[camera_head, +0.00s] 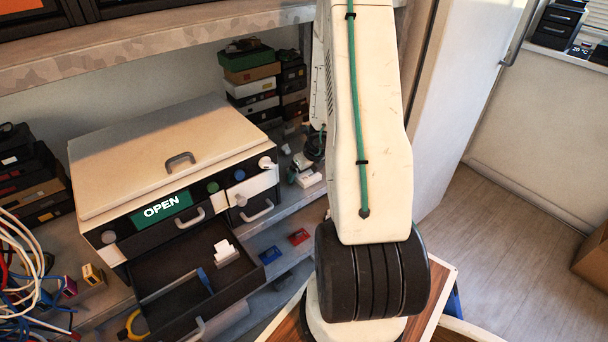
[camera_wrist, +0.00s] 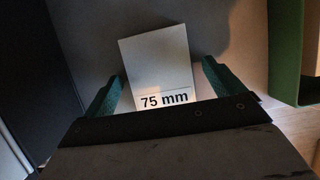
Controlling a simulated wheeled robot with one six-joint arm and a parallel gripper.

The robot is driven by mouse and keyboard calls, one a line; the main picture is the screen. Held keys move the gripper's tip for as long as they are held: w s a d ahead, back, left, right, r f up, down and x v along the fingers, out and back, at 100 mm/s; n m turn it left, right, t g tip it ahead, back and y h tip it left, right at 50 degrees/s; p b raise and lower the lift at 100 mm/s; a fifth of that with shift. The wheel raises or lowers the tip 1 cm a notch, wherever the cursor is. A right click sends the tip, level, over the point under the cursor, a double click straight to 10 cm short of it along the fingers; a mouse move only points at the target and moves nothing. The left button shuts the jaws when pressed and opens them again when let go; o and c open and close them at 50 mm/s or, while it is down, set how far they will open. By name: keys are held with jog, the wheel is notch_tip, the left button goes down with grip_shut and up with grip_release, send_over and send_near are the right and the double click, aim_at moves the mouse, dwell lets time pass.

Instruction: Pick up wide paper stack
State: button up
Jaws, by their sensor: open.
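The wide paper stack (camera_wrist: 158,62) shows in the wrist view as a pale block marked "75 mm" on its near edge. It lies on a grey surface, slightly turned. My gripper (camera_wrist: 162,72) is open, with one green finger on each side of the stack's near part. A narrow gap seems to show at each finger; contact cannot be told. The near end of the stack is hidden by the dark gripper body. In the head view my arm hides the gripper, and I cannot pick out the stack there.
In the wrist view a dark panel (camera_wrist: 40,60) stands left and a green-edged object (camera_wrist: 286,50) right. In the head view, a cabinet marked "OPEN" (camera_head: 150,155) has its drawer (camera_head: 172,308) pulled out. Cables (camera_head: 22,265) lie at left; stacked boxes (camera_head: 250,85) stand behind.

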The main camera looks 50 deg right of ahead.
jog(key=shift+f, duration=0.1)
jog(key=shift+c, duration=0.3)
jog(key=c, duration=1.1)
jog(key=shift+o, duration=0.2)
jog(key=shift+r, duration=0.2)
